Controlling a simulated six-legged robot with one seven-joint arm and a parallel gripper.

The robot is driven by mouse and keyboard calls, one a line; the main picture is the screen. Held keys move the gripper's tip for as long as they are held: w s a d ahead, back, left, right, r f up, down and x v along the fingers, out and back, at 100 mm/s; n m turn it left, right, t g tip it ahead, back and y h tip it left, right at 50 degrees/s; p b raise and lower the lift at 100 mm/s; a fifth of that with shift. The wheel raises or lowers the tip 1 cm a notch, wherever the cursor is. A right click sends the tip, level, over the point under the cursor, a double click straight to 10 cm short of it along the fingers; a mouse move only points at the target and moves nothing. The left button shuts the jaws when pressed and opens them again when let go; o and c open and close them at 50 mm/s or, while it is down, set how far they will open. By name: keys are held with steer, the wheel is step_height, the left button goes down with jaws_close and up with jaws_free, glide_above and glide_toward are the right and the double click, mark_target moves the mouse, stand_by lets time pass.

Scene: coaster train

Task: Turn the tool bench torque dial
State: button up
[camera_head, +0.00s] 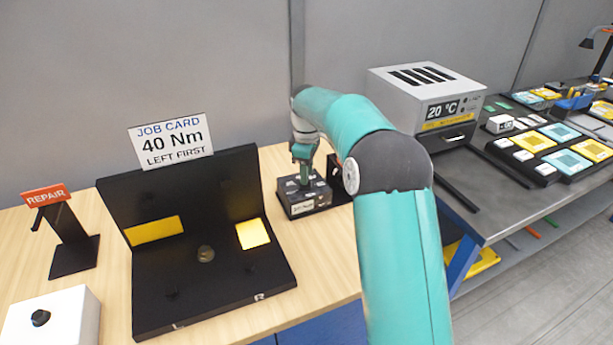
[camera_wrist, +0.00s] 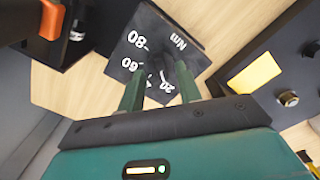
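The torque dial is a black box (camera_head: 308,203) on the wooden bench, right of the black fixture. In the wrist view its black face (camera_wrist: 158,35) carries white marks "20", "60", "80" and "Nm". My gripper (camera_wrist: 160,78) points down over this face. Its two green fingers stand apart, with part of the scale showing between them. In the head view my gripper (camera_head: 304,172) is right above the box. I cannot make out the knob or its pointer clearly, nor whether the fingers touch it. A job card (camera_head: 171,141) reads "40 Nm, left first".
The black fixture (camera_head: 190,300) has two yellow pads and a round knob-like part (camera_head: 206,254). A "REPAIR" stand (camera_head: 70,245) and a white box with a black button (camera_head: 48,322) are at left. A grey oven (camera_head: 425,95) showing 20 °C stands right. Bare wood lies in front of the dial.

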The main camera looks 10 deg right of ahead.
steer(key=shift+f, duration=1.05)
jaws_close()
steer(key=shift+m, duration=0.5)
steer(key=m, duration=0.3)
steer(key=shift+m, duration=0.3)
steer(key=m, duration=0.5)
steer(key=shift+s+a+r, duration=0.1)
jaws_free()
